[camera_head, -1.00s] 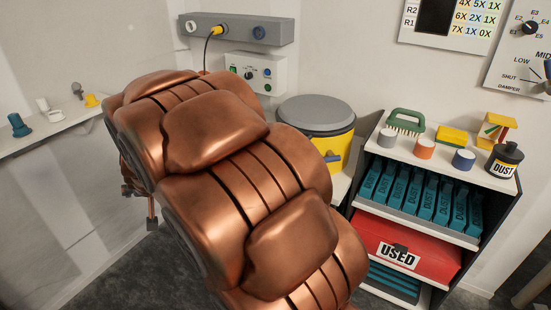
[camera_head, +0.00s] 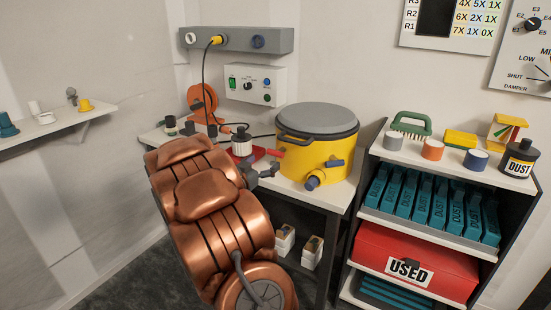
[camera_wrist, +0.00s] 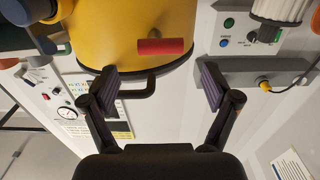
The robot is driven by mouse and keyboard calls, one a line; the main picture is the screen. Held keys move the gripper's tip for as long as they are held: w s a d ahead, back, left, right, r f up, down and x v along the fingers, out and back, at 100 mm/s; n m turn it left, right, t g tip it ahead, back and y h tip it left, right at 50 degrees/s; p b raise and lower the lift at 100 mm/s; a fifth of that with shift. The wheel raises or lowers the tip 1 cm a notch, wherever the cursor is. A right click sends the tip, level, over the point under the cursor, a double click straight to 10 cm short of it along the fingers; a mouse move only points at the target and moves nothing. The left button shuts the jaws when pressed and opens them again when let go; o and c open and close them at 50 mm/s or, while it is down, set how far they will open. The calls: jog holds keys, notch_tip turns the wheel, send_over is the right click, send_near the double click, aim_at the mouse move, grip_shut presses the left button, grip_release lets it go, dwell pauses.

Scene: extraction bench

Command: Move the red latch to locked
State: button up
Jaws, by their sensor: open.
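The red latch (camera_head: 275,153) is a short red bar on the left side of the yellow drum (camera_head: 305,168), below its grey lid. In the wrist view the red latch (camera_wrist: 162,46) lies across the drum wall, beyond and between my fingertips. My gripper (camera_head: 263,172) is close to the left of the drum in the head view. In the wrist view my gripper (camera_wrist: 157,86) is open and empty, with its fingers spread apart. The latch appears clear of both fingers. No lock marking is legible.
A black handle (camera_wrist: 142,90) on the drum crosses near my fingers. A blue knob (camera_head: 335,163) and a yellow-blue spout (camera_head: 318,180) stick out of the drum's front. A shelf (camera_head: 375,150) stands right.

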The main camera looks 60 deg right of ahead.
aim_at(274, 155)
jog(key=shift+w+d, duration=0.2)
jog(key=shift+d, duration=3.55)
jog(key=c, duration=1.2)
jog(key=shift+o, duration=0.2)
